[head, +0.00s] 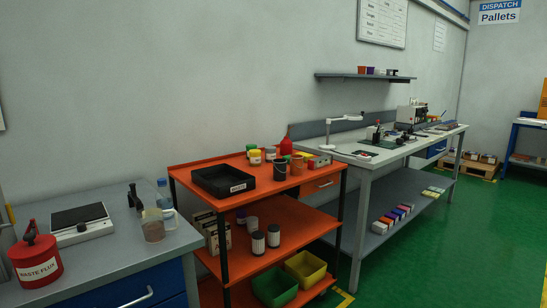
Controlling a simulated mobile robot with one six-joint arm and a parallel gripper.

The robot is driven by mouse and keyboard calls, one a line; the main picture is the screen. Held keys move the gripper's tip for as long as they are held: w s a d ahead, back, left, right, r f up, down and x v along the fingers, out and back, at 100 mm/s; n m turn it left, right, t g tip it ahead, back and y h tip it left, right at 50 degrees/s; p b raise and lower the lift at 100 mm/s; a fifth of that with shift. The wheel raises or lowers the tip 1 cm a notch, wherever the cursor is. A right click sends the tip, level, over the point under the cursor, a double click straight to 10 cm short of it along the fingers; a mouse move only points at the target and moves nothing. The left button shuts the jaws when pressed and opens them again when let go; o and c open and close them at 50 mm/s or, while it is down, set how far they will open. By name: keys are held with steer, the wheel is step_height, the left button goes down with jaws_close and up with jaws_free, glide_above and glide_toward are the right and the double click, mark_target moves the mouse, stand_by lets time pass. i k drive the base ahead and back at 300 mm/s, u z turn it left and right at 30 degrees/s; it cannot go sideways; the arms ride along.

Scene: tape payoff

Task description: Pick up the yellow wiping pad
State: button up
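I cannot clearly make out the yellow wiping pad. A small yellow item (306,155) lies at the back right of the orange cart's top shelf (222,199), beside a red bottle (286,146); it is too small to tell if it is the pad. A jar with a yellow lid (255,156) stands on the same shelf, further left. My gripper is not in view.
A black tray (224,181) and a dark cup (279,170) stand on the cart top. A grey bench (115,248) with a red waste flux can (37,258) is at left. A long workbench (375,155) stands at right. Green floor (440,245) is open at front right.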

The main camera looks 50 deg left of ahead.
mark_target(307, 156)
steer(key=z, duration=0.05)
steer(key=k, duration=0.2)
steer(key=u, duration=1.9)
steer(key=k, duration=0.9)
steer(key=z, duration=0.15)
steer(key=i, duration=0.85)
